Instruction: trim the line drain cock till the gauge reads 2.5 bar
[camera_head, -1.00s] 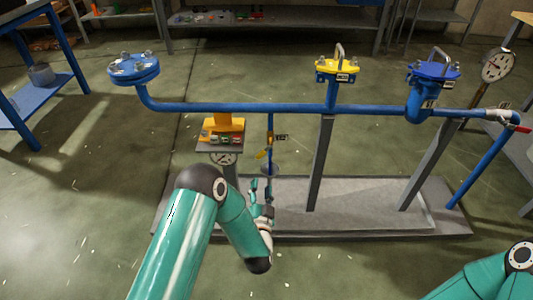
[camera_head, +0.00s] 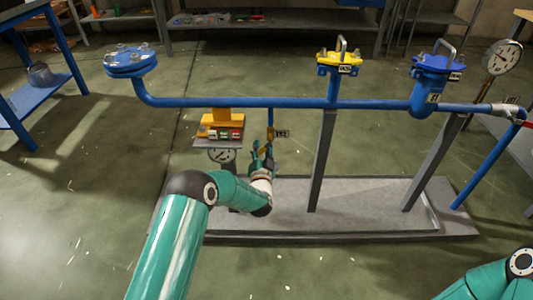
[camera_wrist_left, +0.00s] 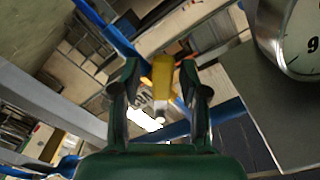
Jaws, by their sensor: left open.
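The drain cock's yellow lever (camera_wrist_left: 162,80) stands between the two fingers of my left gripper (camera_wrist_left: 160,68) in the left wrist view. The fingers are open, with a gap visible on each side of the lever. In the head view my left gripper (camera_head: 262,158) is at the thin blue drop pipe (camera_head: 270,122) below the main line and largely hides the cock. A round gauge (camera_head: 222,156) sits just left of it, under a small shelf. A dial also fills the upper right of the left wrist view (camera_wrist_left: 298,30); its needle is not readable. My right gripper is out of frame.
The blue main pipe (camera_head: 230,103) runs above the gripper. The small shelf (camera_head: 217,142) carries a yellow and red item. A grey post (camera_head: 321,165) stands to the right on the skid base (camera_head: 370,200). A second gauge (camera_head: 502,57) is at far right.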

